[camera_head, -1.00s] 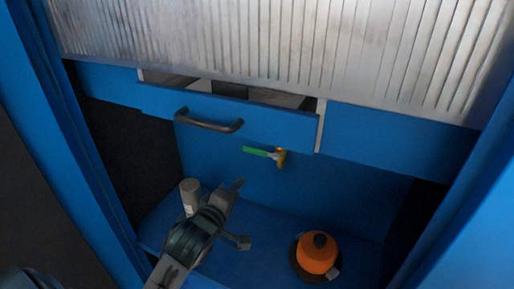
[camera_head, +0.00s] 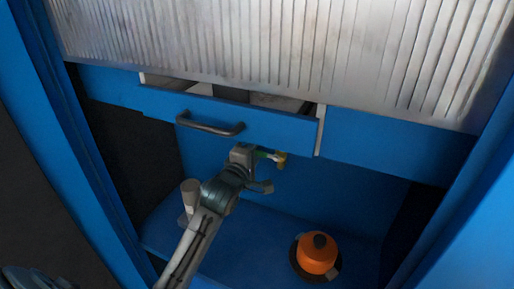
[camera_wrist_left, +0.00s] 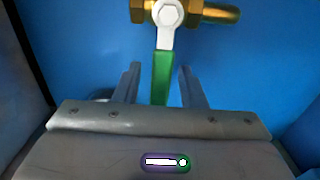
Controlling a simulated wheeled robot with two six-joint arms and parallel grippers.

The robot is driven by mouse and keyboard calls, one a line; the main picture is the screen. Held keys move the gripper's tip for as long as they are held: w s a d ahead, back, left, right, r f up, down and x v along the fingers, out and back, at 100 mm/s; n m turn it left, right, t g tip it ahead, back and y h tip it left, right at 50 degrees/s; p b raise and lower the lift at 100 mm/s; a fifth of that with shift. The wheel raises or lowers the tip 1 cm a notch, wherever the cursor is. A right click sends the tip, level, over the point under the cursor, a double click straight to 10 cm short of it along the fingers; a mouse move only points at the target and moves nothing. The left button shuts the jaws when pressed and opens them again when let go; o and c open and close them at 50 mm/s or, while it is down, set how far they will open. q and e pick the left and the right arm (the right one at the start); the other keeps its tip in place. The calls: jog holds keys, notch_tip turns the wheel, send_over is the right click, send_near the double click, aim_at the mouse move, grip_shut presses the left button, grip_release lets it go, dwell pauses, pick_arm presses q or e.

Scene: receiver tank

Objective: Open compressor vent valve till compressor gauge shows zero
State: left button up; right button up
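The vent valve has a brass body, seen at the back panel in the head view (camera_head: 281,160) and at the top of the left wrist view (camera_wrist_left: 205,12). Its green lever (camera_wrist_left: 161,78) hangs from a white nut end and points toward my left gripper in the wrist view. My left gripper (camera_wrist_left: 159,80) is open, with one finger on each side of the green lever and gaps showing on both sides. In the head view my left arm covers most of the lever (camera_head: 264,153). My right gripper is not in view. No compressor gauge is in view.
A blue drawer with a dark handle (camera_head: 210,125) stands partly open above the valve. An orange pot-like object (camera_head: 317,254) sits on the blue shelf at right. A grey cylinder (camera_head: 189,194) stands left of my arm. A ribbed shutter (camera_head: 280,50) is above.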

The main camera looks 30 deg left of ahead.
pick_arm(q)
jog(key=shift+w, duration=0.3)
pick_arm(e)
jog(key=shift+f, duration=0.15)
pick_arm(q)
grip_shut()
